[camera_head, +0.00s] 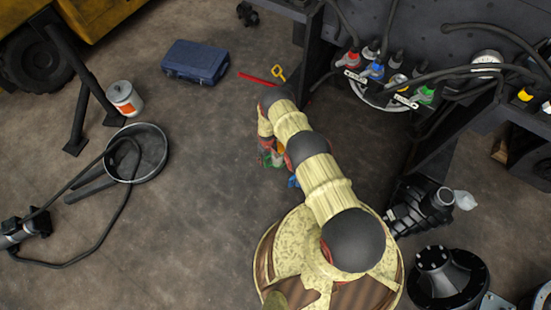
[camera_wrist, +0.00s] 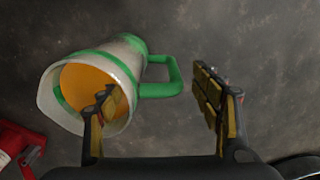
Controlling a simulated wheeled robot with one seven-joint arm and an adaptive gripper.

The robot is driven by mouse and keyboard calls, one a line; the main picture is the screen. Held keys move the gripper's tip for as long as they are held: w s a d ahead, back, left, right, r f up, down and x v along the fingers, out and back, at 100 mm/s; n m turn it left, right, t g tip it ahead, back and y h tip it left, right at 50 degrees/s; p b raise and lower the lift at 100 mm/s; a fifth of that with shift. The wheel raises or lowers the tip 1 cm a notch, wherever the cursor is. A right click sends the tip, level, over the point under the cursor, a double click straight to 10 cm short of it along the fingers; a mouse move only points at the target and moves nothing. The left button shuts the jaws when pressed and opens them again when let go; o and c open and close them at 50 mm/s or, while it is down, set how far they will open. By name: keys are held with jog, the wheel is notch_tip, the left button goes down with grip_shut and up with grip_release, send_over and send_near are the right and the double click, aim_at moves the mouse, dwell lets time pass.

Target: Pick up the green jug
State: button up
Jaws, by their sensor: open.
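The green jug (camera_wrist: 124,58) is whitish with green bands and a green handle, and holds something orange inside. In the wrist view it is at the upper left, with its mouth towards the lower left and its handle (camera_wrist: 174,76) to the right. My gripper (camera_wrist: 155,95) is open, with the left finger overlapping the jug's mouth and the right finger to the right of the handle. Nothing is gripped. I cannot tell whether the fingers touch the jug. In the head view my arm hides most of the jug; a small green part (camera_head: 274,159) shows beside it.
A red object (camera_wrist: 18,142) lies at the lower left in the wrist view. In the head view, a blue case (camera_head: 196,61), a red bar (camera_head: 258,79) and a black basin (camera_head: 150,165) are on the floor.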

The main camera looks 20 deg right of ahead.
jog(key=shift+r, duration=0.1)
jog(key=shift+c, duration=0.3)
grip_shut()
dwell(0.6)
jog(key=shift+w, duration=0.1)
